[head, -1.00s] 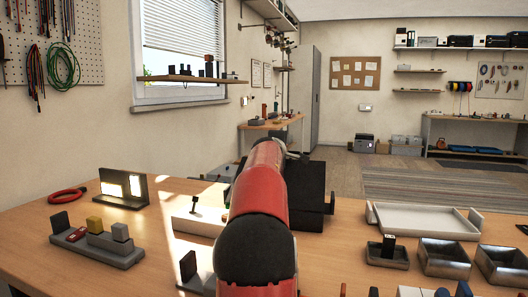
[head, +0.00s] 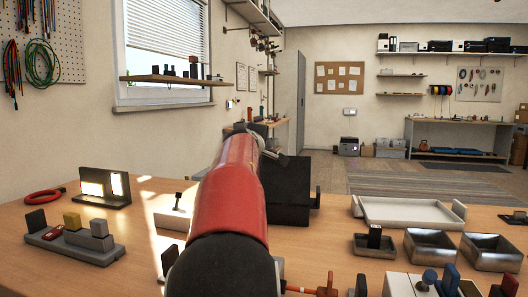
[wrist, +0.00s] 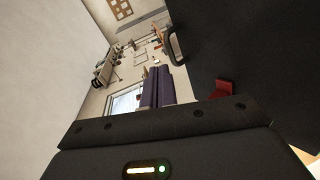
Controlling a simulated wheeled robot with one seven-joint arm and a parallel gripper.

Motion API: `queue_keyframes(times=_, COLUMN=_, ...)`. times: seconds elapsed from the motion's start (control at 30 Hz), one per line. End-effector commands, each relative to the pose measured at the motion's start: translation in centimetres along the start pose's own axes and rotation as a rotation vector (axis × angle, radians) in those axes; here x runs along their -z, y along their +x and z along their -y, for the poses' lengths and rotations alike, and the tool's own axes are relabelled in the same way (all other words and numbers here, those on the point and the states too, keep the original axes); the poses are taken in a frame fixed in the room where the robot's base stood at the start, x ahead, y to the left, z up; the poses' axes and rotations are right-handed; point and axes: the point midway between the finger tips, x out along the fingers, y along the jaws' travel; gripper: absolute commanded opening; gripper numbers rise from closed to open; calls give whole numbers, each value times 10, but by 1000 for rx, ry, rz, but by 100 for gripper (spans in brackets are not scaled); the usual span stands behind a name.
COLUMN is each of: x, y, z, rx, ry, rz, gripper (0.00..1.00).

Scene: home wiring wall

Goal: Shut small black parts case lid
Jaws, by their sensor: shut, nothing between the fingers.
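The black parts case (head: 290,214) stands on the wooden bench beyond my red arm, which hides its left part. Its black lid (head: 288,178) is raised and leans back. In the wrist view a large dark surface, which looks like the lid (wrist: 245,60), fills the right side. My gripper (wrist: 158,70) is shut and empty, its two fingers side by side, to the left of that dark surface. In the head view my gripper is mostly hidden behind my arm near the lid's left edge; I cannot tell whether it touches the lid.
A white tray (head: 376,222) and open metal bins (head: 432,262) stand right of the case. A white block with a black lever (head: 174,219) stands left. A grey holder with blocks (head: 75,256) is farther left. Small tools crowd the front right.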

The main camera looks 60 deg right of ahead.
Motion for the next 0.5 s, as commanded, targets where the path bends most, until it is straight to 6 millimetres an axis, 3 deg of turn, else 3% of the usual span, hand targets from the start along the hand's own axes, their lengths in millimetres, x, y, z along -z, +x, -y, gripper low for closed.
queue_keyframes(times=0.17, x=5, y=-13, z=10, rx=-5, ry=318, rz=8, gripper=0)
queue_keyframes(times=0.5, x=6, y=-55, z=2, rx=-21, ry=991, rz=-14, gripper=0)
